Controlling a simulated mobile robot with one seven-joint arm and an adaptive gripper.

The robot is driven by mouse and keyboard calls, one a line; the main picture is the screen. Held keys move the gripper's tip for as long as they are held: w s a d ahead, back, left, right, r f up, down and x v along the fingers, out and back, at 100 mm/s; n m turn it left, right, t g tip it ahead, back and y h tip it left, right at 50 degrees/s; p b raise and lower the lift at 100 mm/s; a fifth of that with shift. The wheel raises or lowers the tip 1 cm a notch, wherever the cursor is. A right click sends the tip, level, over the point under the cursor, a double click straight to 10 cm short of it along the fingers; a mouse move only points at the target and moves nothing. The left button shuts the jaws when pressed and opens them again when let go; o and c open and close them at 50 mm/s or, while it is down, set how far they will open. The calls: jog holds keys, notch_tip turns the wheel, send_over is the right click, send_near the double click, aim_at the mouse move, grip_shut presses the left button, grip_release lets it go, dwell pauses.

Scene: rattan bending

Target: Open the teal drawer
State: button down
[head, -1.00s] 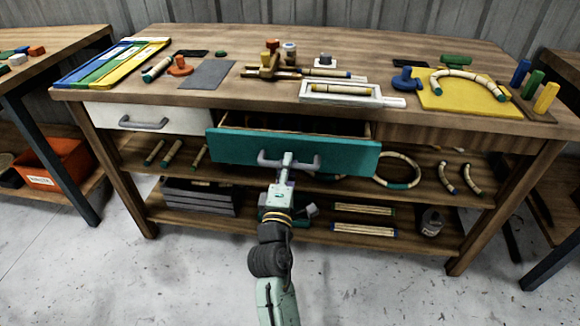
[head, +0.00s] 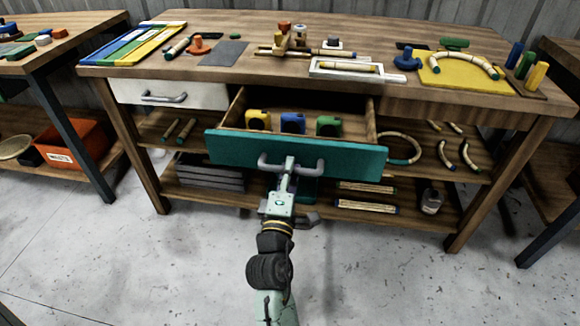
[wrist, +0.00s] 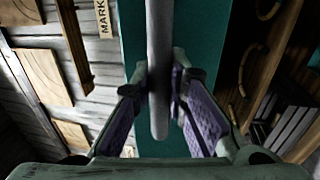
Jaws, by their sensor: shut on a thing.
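The teal drawer (head: 300,150) is pulled well out from under the workbench top. The teal front (wrist: 207,40) lies just behind the handle.
A white drawer (head: 170,94) with a grey handle is shut at the left. The workbench top (head: 245,20) holds coloured strips, rattan pieces and a yellow board (head: 460,72). The floor in front is clear.

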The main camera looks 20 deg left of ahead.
dwell(0.3)
jog(key=c, duration=1.6)
grip_release()
jog(key=shift+o, duration=0.2)
